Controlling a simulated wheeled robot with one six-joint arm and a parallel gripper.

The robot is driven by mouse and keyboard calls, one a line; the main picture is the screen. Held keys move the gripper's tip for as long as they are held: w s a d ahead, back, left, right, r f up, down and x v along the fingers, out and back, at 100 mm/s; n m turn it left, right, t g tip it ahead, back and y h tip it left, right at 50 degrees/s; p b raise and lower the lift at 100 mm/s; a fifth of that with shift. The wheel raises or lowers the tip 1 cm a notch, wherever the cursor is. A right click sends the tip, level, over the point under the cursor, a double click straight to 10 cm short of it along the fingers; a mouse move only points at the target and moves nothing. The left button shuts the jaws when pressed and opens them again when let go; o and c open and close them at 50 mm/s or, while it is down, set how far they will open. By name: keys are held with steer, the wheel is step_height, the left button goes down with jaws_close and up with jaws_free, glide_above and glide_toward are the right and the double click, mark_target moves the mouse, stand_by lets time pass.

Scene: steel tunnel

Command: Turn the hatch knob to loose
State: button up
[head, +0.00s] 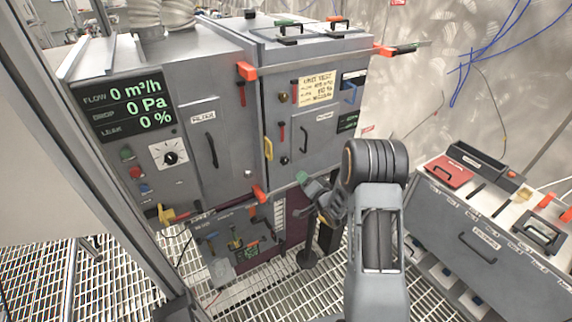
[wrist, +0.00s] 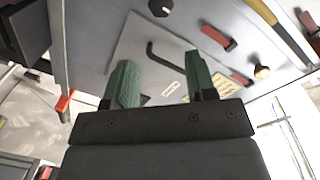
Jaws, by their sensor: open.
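The grey cabinet door (head: 325,115) carries a brass knob (head: 283,97) near its upper left and a black knob (head: 284,160) near its lower left. I cannot tell which is the hatch knob. In the wrist view the black knob (wrist: 160,7) is at the top edge and the brass knob (wrist: 262,72) is at the right. A dark bar handle (wrist: 170,55) lies between them on the panel.
Red levers (head: 282,133) and a yellow handle (head: 268,148) sit close to the knobs. The left cabinet has a display (head: 122,104) and a black dial (head: 170,157). An orange-tipped latch (head: 247,71) juts out above. A grey tool chest (head: 480,235) stands right, over grating.

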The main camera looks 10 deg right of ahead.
mark_target(286, 162)
steer(key=shift+t+y, duration=0.3)
steer(key=shift+y, duration=0.1)
steer(key=x, duration=0.4)
steer(key=f+p+x, duration=0.1)
steer(key=x, duration=0.4)
steer(key=p+x, duration=0.1)
steer(key=x, duration=0.3)
steer(key=shift+w+a+f, duration=0.15)
steer(key=shift+a, duration=0.15)
steer(key=shift+c, duration=0.4)
steer(key=c, duration=0.6)
steer(key=shift+o, duration=0.2)
steer(key=shift+f, duration=0.15)
